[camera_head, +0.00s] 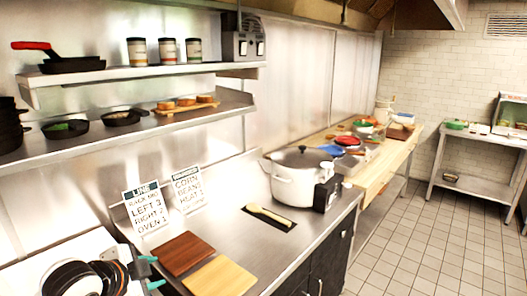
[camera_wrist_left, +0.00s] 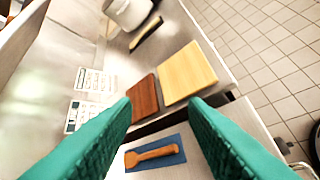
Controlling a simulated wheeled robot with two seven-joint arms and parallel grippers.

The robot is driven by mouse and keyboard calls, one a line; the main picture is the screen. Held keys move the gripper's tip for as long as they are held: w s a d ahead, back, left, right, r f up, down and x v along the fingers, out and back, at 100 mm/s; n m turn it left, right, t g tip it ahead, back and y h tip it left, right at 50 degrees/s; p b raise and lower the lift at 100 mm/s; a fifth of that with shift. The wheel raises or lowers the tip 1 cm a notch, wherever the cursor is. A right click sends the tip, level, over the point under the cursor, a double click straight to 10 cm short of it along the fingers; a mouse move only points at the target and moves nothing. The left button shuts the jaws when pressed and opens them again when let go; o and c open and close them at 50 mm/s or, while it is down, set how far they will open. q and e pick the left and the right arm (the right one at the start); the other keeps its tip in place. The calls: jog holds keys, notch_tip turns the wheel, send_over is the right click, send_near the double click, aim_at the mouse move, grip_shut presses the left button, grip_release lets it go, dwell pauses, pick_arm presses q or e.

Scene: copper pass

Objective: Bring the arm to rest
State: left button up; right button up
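My left gripper (camera_head: 151,271) shows at the lower left of the head view, with teal fingertips pointing right beside the counter's near end. In the left wrist view its two teal fingers (camera_wrist_left: 160,112) stand wide apart with nothing held between them. Below them a wooden-handled tool (camera_wrist_left: 152,153) lies on a blue mat (camera_wrist_left: 174,142). A dark brown board (camera_head: 183,254) and a light wooden board (camera_head: 220,278) lie side by side on the counter, just right of the gripper. My right gripper is in neither view.
A white pot (camera_head: 296,187) stands on the counter (camera_head: 226,229), with a light-handled tool (camera_head: 268,215) on a dark mat before it. Two printed signs (camera_head: 146,209) lean at the wall. Shelves (camera_head: 229,100) with pans and cans overhang the left. Tiled floor (camera_head: 430,240) is clear at right.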

pick_arm(q)
jog(key=s+d+f+n+g, duration=0.3)
jog(key=s+f+n, duration=0.3)
jog(key=s+f, duration=0.9)
jog(key=s+f+n+g+y, duration=0.2)
jog(key=s+f+n+g, duration=0.35)
jog(key=s, duration=0.75)
notch_tip(320, 180, down, 28)
jog(key=b, duration=0.2)
jog(key=s+a+f, duration=0.3)
jog(key=s+f, duration=1.4)
jog(key=f, duration=0.2)
jog(key=shift+y+b, duration=0.3)
jog(key=shift+b, duration=0.15)
jog(key=shift+a+g, duration=0.1)
jog(key=shift+g, duration=0.15)
